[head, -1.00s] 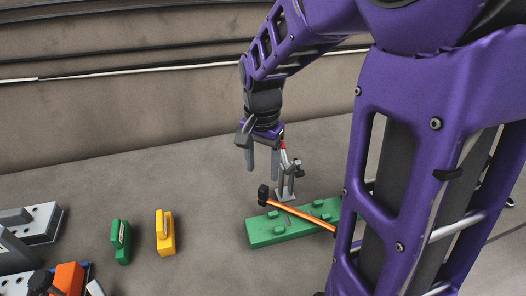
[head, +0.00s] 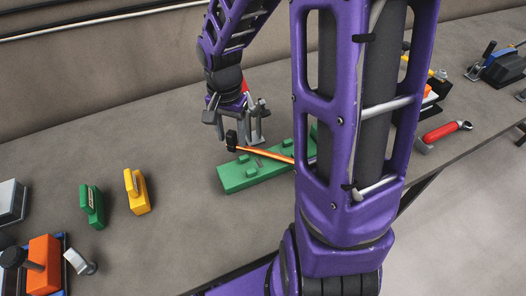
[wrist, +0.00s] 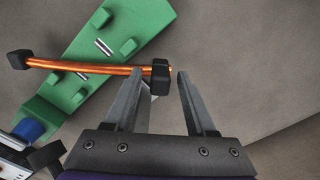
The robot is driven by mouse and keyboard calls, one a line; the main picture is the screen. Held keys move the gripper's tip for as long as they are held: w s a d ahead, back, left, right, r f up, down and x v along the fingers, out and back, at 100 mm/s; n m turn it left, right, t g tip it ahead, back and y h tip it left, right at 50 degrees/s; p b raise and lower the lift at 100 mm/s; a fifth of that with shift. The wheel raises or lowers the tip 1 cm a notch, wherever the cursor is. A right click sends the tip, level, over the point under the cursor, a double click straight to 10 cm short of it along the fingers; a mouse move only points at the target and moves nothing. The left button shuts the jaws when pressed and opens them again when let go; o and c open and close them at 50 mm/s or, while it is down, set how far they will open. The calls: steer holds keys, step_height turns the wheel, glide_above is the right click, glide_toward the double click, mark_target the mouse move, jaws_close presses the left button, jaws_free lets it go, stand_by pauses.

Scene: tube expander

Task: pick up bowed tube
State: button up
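The bowed tube is a copper-orange rod (head: 265,154) with black ends. It lies across the green block (head: 237,181), and its right part is hidden behind my arm in the head view. In the wrist view the whole tube (wrist: 92,68) shows, curving slightly over the block (wrist: 72,93). My gripper (head: 233,135) is open and empty at the tube's left black end in the head view. In the wrist view the near black end appears between the fingertips of my gripper (wrist: 163,73), close to the left finger. I cannot tell whether they touch.
A grey clamp (head: 258,122) stands just behind the green block. A green piece (head: 91,207) and a yellow piece (head: 137,192) stand to the left, with an orange block (head: 44,262) at the lower left. A red-handled tool (head: 446,131) lies at right. Bench between is clear.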

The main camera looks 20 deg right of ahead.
jaws_close()
steer(key=shift+r, duration=0.15)
